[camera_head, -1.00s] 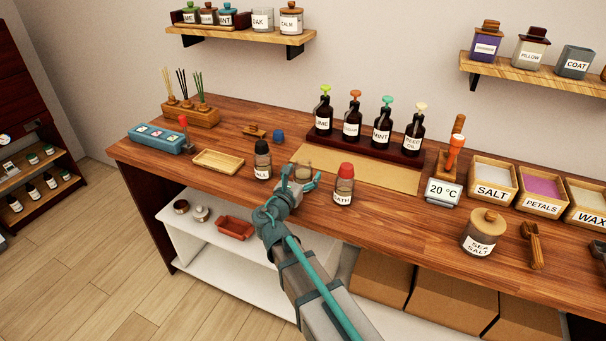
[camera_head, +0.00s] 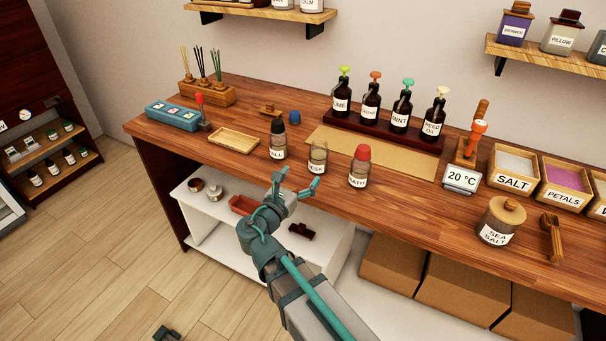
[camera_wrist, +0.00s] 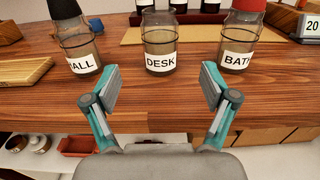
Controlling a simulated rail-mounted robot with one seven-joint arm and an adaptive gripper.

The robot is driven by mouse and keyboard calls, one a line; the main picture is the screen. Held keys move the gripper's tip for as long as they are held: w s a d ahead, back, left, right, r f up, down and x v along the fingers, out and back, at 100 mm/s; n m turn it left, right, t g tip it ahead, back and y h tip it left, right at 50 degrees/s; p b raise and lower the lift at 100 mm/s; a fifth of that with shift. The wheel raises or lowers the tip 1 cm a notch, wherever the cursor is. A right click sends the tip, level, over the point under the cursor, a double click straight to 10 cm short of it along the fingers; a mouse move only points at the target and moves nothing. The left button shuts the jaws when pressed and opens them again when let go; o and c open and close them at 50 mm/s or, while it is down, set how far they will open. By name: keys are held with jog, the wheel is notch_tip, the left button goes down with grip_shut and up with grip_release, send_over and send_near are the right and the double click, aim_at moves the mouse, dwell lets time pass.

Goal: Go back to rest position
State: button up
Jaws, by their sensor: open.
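My gripper (camera_head: 296,184) is open and empty, in front of the counter's front edge. In the wrist view its two fingers (camera_wrist: 161,88) are spread wide, with the DESK bottle (camera_wrist: 160,42) standing beyond the gap, untouched. That bottle (camera_head: 318,160) is upright on the wooden counter and shows no cap in the head view. The black-topped bottle (camera_head: 278,142) stands to its left, with a partly hidden label ending in ALL. The red-topped BATH bottle (camera_head: 360,166) stands to its right.
A small blue piece (camera_head: 295,117) lies behind the bottles, near the wooden tray (camera_head: 233,139). Dark pump bottles (camera_head: 370,100) stand at the back. The SEA SALT jar (camera_head: 500,222) is on the right. Below the counter is a white shelf (camera_head: 205,240).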

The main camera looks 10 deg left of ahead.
dwell(0.3)
